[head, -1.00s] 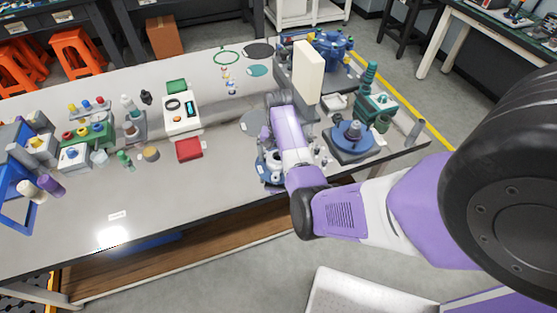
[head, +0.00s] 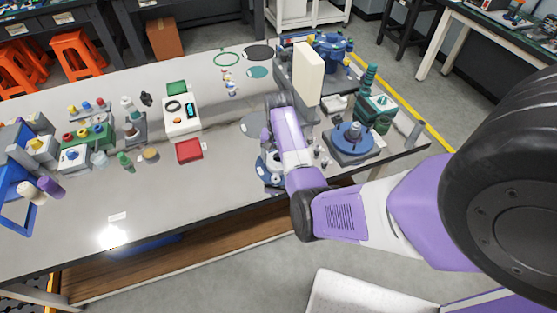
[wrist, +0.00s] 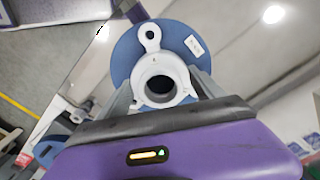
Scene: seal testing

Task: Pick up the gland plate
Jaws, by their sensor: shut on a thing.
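The gland plate (wrist: 160,68) shows in the wrist view as a light grey part with a large round bore and a small eyelet on a neck. It lies over a round blue base (wrist: 122,62) with a small white label. My gripper (wrist: 162,84) has one finger on each side of the part around the bore and is shut on it. I cannot tell whether the plate is clear of the base. In the head view the blue base (head: 264,178) stands at the table's front edge, partly hidden by my purple arm; the fingers are hard to make out there.
A cream upright block (head: 308,73) stands just behind my arm. A blue round fixture (head: 352,137) and a green device (head: 378,104) stand to the right. A red tray (head: 189,151) and a white tester (head: 182,122) lie left. The front left tabletop is mostly clear.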

